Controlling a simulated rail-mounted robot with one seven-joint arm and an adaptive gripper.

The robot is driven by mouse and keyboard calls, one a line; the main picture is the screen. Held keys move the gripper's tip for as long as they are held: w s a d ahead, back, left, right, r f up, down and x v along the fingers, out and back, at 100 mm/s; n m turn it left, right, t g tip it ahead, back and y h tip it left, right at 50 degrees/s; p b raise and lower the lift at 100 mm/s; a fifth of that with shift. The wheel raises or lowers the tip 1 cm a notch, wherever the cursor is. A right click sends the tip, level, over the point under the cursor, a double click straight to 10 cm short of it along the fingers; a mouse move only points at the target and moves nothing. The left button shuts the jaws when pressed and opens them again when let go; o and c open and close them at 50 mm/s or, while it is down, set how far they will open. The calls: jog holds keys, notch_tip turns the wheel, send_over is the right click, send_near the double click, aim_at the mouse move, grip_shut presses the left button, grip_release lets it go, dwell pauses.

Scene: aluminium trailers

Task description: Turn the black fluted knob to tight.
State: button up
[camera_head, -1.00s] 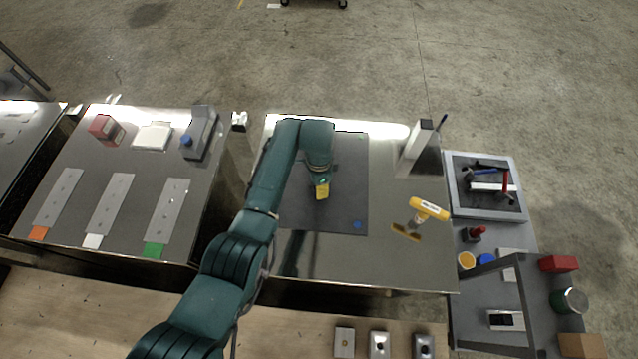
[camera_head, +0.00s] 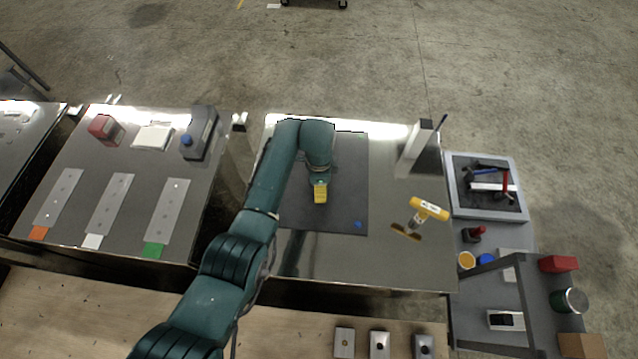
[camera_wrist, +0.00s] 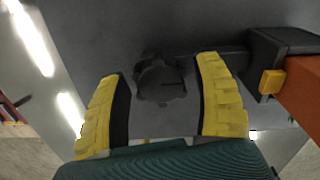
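The black fluted knob (camera_wrist: 161,82) shows in the wrist view, at the middle near the far end of my fingers. My gripper (camera_wrist: 165,85) is open, with its yellow ribbed fingers on the left and right of the knob. Clear gaps show between the knob and both fingers. In the head view my gripper (camera_head: 320,194) is over the dark mat (camera_head: 345,215) on the middle table, and the knob is hidden there. I cannot tell how tight the knob is.
In the wrist view a dark bar leads right from the knob to a black block (camera_wrist: 280,45) with an orange part (camera_wrist: 303,88). In the head view a yellow-handled tool (camera_head: 428,210) lies right of the mat. A white upright block (camera_head: 416,143) stands at the back right.

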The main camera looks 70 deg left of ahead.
jog(key=shift+o, duration=0.3)
jog(key=shift+r, duration=0.15)
jog(key=shift+r, duration=0.35)
notch_tip(320, 180, up, 11)
